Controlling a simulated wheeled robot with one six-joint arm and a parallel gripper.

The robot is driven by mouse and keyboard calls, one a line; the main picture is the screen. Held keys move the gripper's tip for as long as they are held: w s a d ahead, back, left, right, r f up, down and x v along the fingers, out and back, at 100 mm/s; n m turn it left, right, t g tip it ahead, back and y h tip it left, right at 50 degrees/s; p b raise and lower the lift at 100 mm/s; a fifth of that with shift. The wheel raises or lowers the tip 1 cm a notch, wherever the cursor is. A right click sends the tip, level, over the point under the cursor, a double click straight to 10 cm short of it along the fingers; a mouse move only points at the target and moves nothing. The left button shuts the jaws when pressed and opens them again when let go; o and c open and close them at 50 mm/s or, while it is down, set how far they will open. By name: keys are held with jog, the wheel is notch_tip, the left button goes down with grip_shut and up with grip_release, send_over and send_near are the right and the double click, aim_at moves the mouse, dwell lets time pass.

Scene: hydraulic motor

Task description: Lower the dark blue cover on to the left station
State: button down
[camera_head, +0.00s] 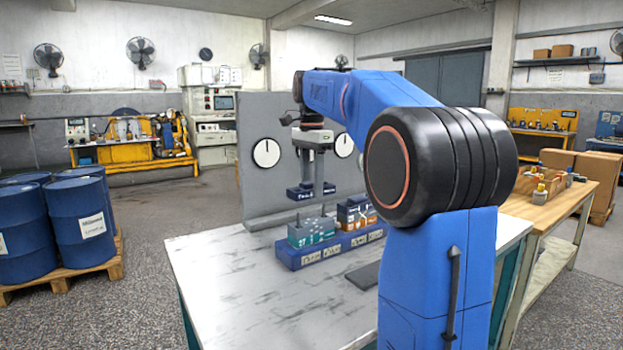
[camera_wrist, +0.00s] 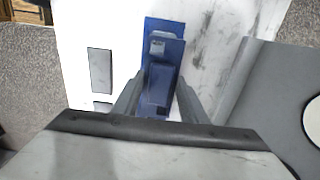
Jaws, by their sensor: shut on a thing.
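My gripper (camera_head: 312,178) points down and is shut on the dark blue cover (camera_head: 311,192), which hangs about level in the head view. The cover also shows between the fingers in the wrist view (camera_wrist: 160,93). Below it, the left station carries a teal block (camera_head: 311,233) with pale upright parts on top. A gap shows between cover and block. The block stands on the left part of a long blue base (camera_head: 312,256). To its right on the base is a dark block with orange parts (camera_head: 356,212). The cover's underside is hidden.
The base stands on a white worktable (camera_head: 225,290), clear at its left front. A dark flat plate (camera_head: 365,275) lies in front of the base. A grey panel with round dials (camera_head: 266,153) rises behind. Blue drums (camera_head: 83,220) stand apart at left.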

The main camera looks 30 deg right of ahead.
aim_at(312, 221)
jog(key=shift+f, duration=3.25)
jog(key=shift+f, duration=0.65)
jog(key=c, duration=1)
grip_release()
notch_tip(312, 221, up, 17)
jog(key=shift+r, duration=0.2)
jog(key=shift+s, duration=0.1)
